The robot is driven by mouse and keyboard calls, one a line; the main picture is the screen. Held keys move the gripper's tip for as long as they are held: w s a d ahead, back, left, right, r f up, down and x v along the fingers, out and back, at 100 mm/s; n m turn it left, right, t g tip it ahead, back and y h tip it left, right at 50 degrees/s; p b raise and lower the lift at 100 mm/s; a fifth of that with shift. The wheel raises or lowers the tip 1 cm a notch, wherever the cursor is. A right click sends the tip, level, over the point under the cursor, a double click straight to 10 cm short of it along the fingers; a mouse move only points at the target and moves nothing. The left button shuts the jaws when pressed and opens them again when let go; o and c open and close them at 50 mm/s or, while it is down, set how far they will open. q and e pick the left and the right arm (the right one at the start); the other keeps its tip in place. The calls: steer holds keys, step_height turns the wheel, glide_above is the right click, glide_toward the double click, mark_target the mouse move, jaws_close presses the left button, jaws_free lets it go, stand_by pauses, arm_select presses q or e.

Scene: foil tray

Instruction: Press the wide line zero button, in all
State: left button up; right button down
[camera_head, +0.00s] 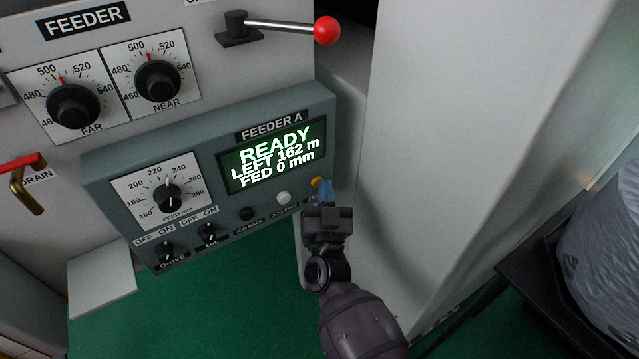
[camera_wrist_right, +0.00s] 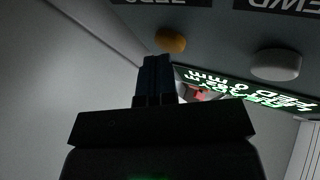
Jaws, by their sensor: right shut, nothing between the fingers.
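The orange button (camera_head: 317,182) sits at the lower right of the FEEDER A panel (camera_head: 110,150). In the right wrist view the same orange button (camera_wrist_right: 171,40) lies below a partly cut-off, upside-down label that seems to read ZERO. My right gripper (camera_head: 326,190) is shut and empty, its blue fingertips right beside the button. In the wrist view the fingertips (camera_wrist_right: 156,66) are just below and left of it; I cannot tell whether they touch it. The display (camera_head: 272,155) reads READY, LEFT 162 m, FED 0 mm. My left gripper is not in view.
A white button (camera_head: 283,198) and a black button (camera_head: 247,214) sit left of the orange one. A feed dial (camera_head: 168,197) and two switches are farther left. A red-knobbed lever (camera_head: 327,30) sticks out above the panel. A pale wall (camera_head: 440,120) stands at the right.

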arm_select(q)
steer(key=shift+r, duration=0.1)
arm_select(e)
steer(key=shift+s, duration=0.1)
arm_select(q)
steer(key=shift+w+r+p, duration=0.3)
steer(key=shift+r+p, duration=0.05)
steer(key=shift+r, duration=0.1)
arm_select(e)
steer(key=shift+s+d, duration=0.5)
steer(key=shift+s, duration=0.1)
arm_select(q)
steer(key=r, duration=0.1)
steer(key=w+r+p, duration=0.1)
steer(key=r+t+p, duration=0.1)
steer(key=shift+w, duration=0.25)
arm_select(e)
steer(key=s+d, duration=0.1)
steer(key=s, duration=0.1)
steer(key=s+d, duration=0.2)
